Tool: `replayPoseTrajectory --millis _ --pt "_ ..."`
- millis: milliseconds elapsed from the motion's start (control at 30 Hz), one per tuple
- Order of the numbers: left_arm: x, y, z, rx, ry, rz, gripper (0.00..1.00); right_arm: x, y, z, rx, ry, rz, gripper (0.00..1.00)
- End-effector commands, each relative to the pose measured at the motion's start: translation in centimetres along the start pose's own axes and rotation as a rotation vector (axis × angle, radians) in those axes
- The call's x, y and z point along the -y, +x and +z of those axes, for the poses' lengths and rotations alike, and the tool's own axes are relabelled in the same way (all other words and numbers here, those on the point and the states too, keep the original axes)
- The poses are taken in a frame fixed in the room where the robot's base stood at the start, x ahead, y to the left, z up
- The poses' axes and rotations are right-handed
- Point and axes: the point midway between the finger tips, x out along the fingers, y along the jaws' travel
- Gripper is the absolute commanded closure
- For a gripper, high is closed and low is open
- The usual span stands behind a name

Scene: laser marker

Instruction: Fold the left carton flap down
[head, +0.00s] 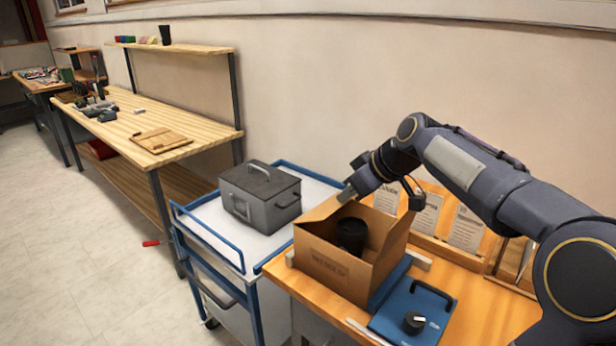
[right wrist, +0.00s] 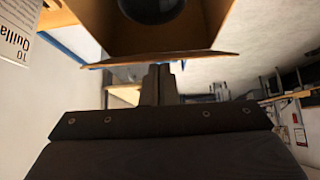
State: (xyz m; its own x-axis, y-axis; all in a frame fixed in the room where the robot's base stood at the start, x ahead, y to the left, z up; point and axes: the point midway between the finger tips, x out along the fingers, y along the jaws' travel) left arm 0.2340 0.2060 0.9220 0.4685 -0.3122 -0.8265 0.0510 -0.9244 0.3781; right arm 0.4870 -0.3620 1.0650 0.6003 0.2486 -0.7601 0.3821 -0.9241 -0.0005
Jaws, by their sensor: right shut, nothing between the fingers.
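The open brown carton (head: 335,270) stands on the wooden table with a black cylindrical object (head: 351,236) inside. Its left flap (head: 318,211) sticks up and slopes at the back-left rim. My right gripper (head: 347,194) is shut and empty, with its tips at the top of this flap, seemingly touching or very close. In the right wrist view, the shut fingers (right wrist: 160,84) are just below the flap's edge (right wrist: 165,61), and the dark object (right wrist: 150,8) shows inside the carton. I cannot tell if they touch. My left gripper is not in view.
A blue-railed cart (head: 215,235) with a grey metal box (head: 260,195) stands left of the carton. A blue plate with a handle and black knob (head: 413,322) lies at front right. Upright cards (head: 467,230) stand behind the carton. A workbench (head: 150,130) is farther left.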

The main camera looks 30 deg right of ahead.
Motion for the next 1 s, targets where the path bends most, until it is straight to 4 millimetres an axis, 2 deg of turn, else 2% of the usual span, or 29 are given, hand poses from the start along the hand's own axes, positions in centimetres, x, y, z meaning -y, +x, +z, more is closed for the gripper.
replayPoseTrajectory --millis 100,400,1000 --pt "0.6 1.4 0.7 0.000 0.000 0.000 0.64 0.0 0.6 1.4 0.000 -0.002 0.000 1.00" --pt "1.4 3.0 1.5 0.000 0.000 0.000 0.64 0.0 1.1 3.4 0.000 -0.001 0.001 1.00" --pt "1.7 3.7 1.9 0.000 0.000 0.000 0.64 0.0 1.4 4.2 0.001 -0.001 0.000 1.00"
